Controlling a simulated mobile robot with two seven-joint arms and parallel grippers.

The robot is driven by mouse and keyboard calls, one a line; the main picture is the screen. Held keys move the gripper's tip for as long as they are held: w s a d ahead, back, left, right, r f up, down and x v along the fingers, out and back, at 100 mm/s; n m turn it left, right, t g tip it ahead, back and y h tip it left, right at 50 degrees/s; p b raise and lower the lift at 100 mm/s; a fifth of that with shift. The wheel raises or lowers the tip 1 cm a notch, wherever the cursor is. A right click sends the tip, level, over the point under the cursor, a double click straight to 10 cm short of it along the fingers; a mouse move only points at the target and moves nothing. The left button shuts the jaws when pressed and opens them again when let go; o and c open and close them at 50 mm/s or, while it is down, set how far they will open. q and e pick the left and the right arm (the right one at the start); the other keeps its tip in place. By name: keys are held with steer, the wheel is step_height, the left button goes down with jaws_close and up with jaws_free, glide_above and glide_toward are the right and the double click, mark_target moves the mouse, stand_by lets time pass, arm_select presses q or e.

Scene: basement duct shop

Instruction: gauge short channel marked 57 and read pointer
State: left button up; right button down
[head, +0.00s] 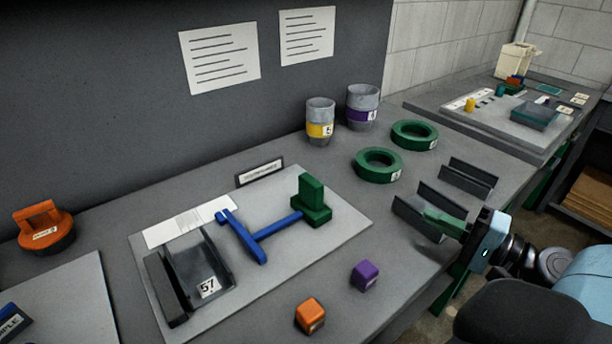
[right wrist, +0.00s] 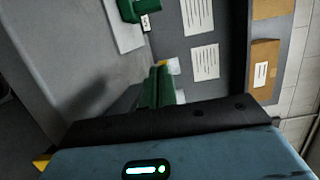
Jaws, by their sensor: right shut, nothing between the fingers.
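The short dark channel marked 57 (head: 215,262) lies on a light grey plate (head: 335,222) on the bench, at the left in the head view. To its right on the plate is a blue gauge-like piece (head: 268,233) with a T shape, reaching to a green stepped block (head: 313,208). I cannot make out a pointer reading. My right gripper (head: 432,215) is shut and empty, its green fingers at another dark channel (head: 412,217) on the right; I cannot tell whether they touch it. The fingers also show in the right wrist view (right wrist: 157,88). My left gripper is not in view.
A second unmarked channel (head: 469,178) lies behind. Green rings (head: 377,180), two grey cups (head: 320,135), a purple cube (head: 365,275) and an orange cube (head: 310,316) stand around the plate. An orange-handled weight (head: 45,238) is at far left. Another bench (head: 480,115) stands beyond.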

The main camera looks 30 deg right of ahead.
mark_target(311, 197)
steer(key=shift+w+a, duration=0.1)
steer(key=shift+w, duration=0.3)
steer(key=p+x, duration=0.2)
steer(key=x, duration=0.8)
steer(key=p+x, duration=0.3)
steer(key=x, duration=0.6)
steer(key=shift+w+a+r, duration=0.1)
steer(key=shift+w+r, duration=0.15)
steer(key=shift+w, duration=0.1)
steer(key=a+p, duration=0.2)
steer(key=a, duration=0.1)
steer(key=shift+s, duration=0.15)
steer(key=shift+a, duration=0.35)
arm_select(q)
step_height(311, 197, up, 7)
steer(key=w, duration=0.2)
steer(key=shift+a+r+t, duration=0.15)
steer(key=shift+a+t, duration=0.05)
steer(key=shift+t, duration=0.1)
arm_select(e)
steer(key=shift+a+f, duration=0.15)
steer(key=shift+f, duration=0.1)
steer(key=shift+s, duration=0.1)
